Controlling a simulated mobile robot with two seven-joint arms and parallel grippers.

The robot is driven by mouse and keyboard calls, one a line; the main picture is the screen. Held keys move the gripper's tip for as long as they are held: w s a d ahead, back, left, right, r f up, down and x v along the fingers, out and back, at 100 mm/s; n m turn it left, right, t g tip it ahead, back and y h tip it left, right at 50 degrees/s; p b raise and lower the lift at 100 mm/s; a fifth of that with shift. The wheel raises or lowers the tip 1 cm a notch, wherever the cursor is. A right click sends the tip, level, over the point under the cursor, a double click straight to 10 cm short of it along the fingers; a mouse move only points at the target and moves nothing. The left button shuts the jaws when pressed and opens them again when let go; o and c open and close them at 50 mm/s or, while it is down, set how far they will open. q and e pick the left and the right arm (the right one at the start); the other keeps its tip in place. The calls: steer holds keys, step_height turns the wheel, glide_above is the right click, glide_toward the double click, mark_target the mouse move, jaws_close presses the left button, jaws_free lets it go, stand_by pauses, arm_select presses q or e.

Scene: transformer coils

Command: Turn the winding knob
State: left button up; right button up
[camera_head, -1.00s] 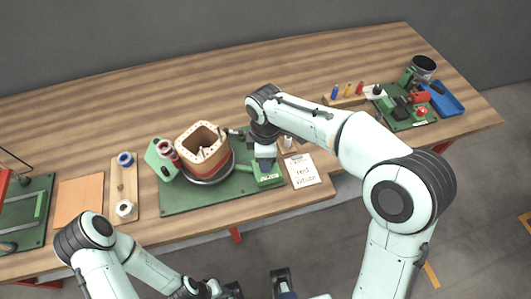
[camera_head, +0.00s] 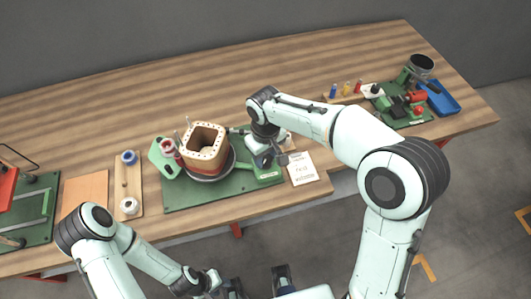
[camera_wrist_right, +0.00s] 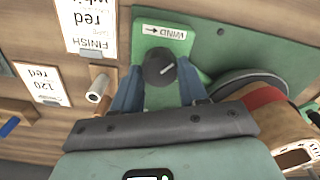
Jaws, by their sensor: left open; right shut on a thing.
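The winding knob (camera_wrist_right: 160,68) is dark and round with a white line, on a green base beside a WIND arrow label (camera_wrist_right: 164,32) in the right wrist view. The blue fingers of my right gripper (camera_wrist_right: 160,82) are on either side of it, shut on it. In the head view my right gripper (camera_head: 274,156) is over the right end of the green winder plate (camera_head: 215,195) and hides the knob. The orange-brown coil (camera_head: 204,150) stands on the round turntable left of it. My left gripper (camera_head: 234,288) is open at the bottom edge, partly cut off, away from the bench.
A white card (camera_head: 302,168) lies right of the winder. A wooden holder with spools (camera_head: 129,190) and an orange mat (camera_head: 84,193) are at left. A second green station (camera_head: 405,108) and a blue tray (camera_head: 441,100) are at right. The back of the bench is clear.

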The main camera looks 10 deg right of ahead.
mark_target(266, 158)
arm_select(q)
steer(key=shift+w+r, duration=0.1)
steer(key=shift+r, duration=0.15)
arm_select(e)
steer(key=m, duration=0.5)
steer(key=shift+r+m, duration=0.1)
steer(key=shift+m, duration=0.5)
steer(key=o, duration=1.1)
steer(key=shift+c, duration=0.2)
arm_select(q)
steer(key=shift+w+r+p, duration=0.3)
steer(key=shift+r+p, duration=0.3)
steer(key=shift+w+r+p, duration=0.25)
steer(key=shift+r+p, duration=0.3)
steer(key=shift+p, duration=0.05)
arm_select(e)
step_height(266, 158, up, 13)
steer(key=shift+r, duration=0.15)
